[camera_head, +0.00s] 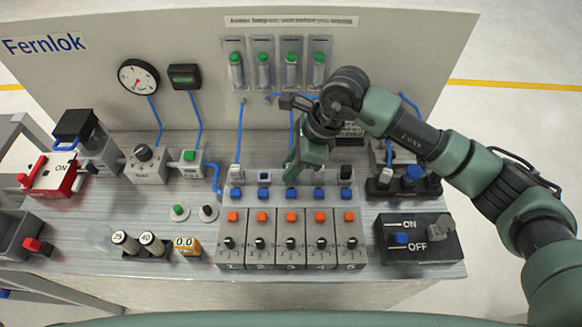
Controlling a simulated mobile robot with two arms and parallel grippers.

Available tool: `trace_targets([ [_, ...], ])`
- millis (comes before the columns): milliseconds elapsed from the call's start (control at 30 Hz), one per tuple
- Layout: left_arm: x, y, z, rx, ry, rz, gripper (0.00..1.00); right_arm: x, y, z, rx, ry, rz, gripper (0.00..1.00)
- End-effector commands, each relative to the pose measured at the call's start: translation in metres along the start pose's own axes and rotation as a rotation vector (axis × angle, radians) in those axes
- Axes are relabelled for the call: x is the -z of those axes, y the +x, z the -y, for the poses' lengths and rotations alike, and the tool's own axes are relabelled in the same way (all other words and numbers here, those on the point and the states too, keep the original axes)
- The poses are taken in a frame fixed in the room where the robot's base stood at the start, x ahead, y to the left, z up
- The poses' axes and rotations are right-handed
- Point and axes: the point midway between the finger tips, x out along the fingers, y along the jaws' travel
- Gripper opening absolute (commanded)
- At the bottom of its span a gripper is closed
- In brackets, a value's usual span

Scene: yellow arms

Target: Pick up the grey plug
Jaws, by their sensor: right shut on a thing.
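My right gripper (296,174) reaches down from the right arm to the back row of the switch block (290,250), over its middle column. Its fingers are shut on what appears to be a grey plug, mostly hidden between them. A blue cable (291,122) runs down the panel toward the gripper. Another light grey plug (236,173) stands upright at the left end of the same row, on a blue cable. My left gripper is not in view.
Behind stands an upright panel (190,30) with several green-capped tubes and a gauge (138,76). A black ON/OFF box (418,238) and a dark connector block (405,185) lie to the right. A red switch box (52,175) is far left.

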Motion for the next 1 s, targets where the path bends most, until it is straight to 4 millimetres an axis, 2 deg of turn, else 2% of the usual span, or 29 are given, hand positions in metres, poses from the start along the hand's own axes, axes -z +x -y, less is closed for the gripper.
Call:
trace_targets([
  [167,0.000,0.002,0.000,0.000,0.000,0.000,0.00,-0.002,-0.005,0.001,0.002,0.000,0.001,0.00],
  [367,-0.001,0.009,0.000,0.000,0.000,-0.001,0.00,-0.011,-0.026,0.001,0.005,-0.003,0.001,0.00],
  [467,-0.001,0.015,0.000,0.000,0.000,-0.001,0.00,-0.019,-0.045,0.002,0.007,-0.004,0.001,0.00],
  [800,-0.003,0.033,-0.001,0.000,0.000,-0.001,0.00,-0.052,-0.126,0.001,0.006,-0.002,0.002,0.00],
  [1000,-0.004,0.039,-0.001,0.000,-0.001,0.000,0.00,-0.067,-0.161,0.000,0.003,-0.001,0.001,0.00],
])
